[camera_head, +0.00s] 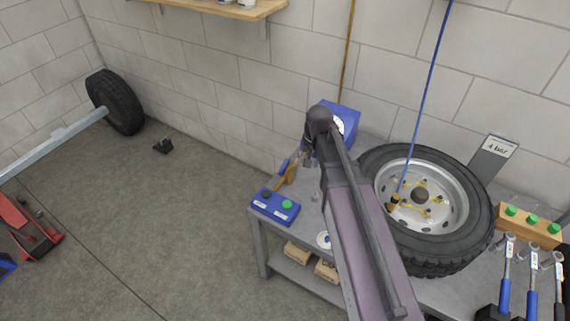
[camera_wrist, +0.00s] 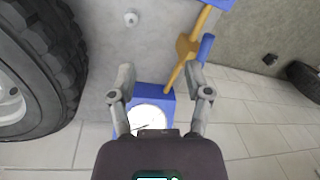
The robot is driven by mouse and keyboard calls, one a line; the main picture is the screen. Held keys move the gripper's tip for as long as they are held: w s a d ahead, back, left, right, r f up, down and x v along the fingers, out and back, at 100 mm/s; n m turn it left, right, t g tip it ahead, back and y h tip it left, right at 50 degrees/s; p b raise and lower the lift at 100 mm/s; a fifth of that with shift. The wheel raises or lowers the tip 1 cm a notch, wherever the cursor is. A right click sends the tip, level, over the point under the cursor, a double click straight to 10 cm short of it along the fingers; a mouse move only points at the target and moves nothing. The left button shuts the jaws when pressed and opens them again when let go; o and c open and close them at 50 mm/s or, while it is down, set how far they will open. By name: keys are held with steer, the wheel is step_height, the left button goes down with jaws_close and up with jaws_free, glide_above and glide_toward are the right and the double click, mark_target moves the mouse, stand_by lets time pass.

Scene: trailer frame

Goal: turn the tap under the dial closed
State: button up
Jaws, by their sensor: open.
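The dial (camera_head: 339,124) is a white round face on a blue box by the wall, partly hidden by my arm in the head view. In the wrist view the dial (camera_wrist: 147,117) shows low between my fingers. The tap has a brass-coloured body (camera_wrist: 187,47) on a pipe and a blue lever (camera_wrist: 207,47). The lever (camera_head: 284,166) appears roughly in line with the pipe. My gripper (camera_wrist: 160,76) is open and empty, its fingers apart; the tap is beyond the right finger, with no contact visible. In the head view my arm hides most of the gripper.
A blue box with a green button (camera_head: 287,204) sits at the bench's left corner (camera_head: 262,222). A large tyre (camera_head: 480,215) with a wheel rim lies right of my arm. A rack with green-topped pieces (camera_head: 532,220) and several tools stand farther right. The floor left of the bench is mostly clear.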

step_height(320, 180, up, 2)
steer(key=m+p, duration=0.1)
steer(key=m, duration=0.1)
glide_above(283, 168)
steer(key=d, duration=0.3)
steer(key=shift+s+a+y, duration=0.1)
steer(key=shift+s+y, duration=0.3)
steer(key=shift+s, duration=0.05)
steer(key=shift+f, duration=0.1)
steer(key=f+b, duration=0.4)
steer(key=a+f+b, duration=0.1)
steer(key=f+b, duration=0.4)
steer(key=w+a+f+b, duration=0.1)
steer(key=f+b, duration=0.3)
steer(key=shift+a+f, duration=0.15)
steer(key=shift+a, duration=0.1)
